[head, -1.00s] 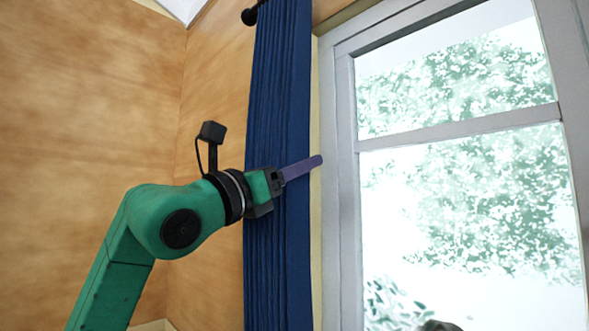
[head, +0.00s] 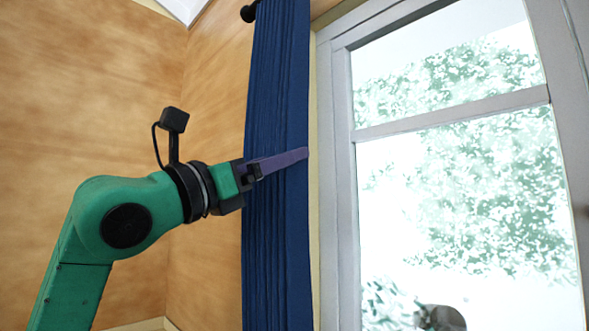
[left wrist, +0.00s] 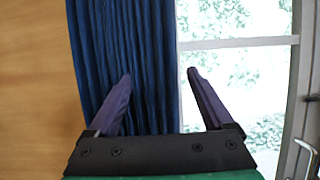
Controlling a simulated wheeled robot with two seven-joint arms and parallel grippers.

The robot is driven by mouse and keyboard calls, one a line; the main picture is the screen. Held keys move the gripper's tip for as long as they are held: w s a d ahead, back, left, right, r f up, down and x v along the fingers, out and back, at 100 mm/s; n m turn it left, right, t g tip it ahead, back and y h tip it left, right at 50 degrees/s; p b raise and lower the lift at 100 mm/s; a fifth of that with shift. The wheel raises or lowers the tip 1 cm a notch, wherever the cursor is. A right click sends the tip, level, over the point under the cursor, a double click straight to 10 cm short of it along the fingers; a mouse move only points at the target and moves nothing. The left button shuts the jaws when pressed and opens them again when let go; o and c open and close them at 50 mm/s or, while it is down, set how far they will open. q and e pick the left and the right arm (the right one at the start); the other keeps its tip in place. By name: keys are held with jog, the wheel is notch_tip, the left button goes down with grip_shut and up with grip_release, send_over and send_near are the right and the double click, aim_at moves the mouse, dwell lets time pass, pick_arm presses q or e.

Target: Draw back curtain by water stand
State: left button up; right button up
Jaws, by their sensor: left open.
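A blue curtain (head: 275,230) hangs in narrow folds along the left side of the window, bunched at that side. It also shows in the left wrist view (left wrist: 140,45). My left gripper (head: 305,154) is in front of the curtain, its purple fingers pointing right, the tip near the curtain's right edge. In the left wrist view my left gripper (left wrist: 158,76) has its fingers spread wide with nothing held between them; the curtain's right edge and part of the window lie beyond the gap. No water stand is in view. My right gripper is not in view.
The grey-framed window (head: 340,180) fills the right side, with bright foliage outside. A dark rod end (head: 249,14) shows at the curtain's top. Plywood walls (head: 90,90) meet in a corner at left. A handle (left wrist: 311,98) shows at the right in the left wrist view.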

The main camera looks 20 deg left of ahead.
pick_arm(q)
jog(key=b+v, duration=0.3)
jog(key=v, duration=0.6)
jog(key=shift+s, duration=0.3)
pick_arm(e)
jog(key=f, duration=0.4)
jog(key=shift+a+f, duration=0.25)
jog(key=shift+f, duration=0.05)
pick_arm(q)
jog(key=shift+a+f, duration=0.1)
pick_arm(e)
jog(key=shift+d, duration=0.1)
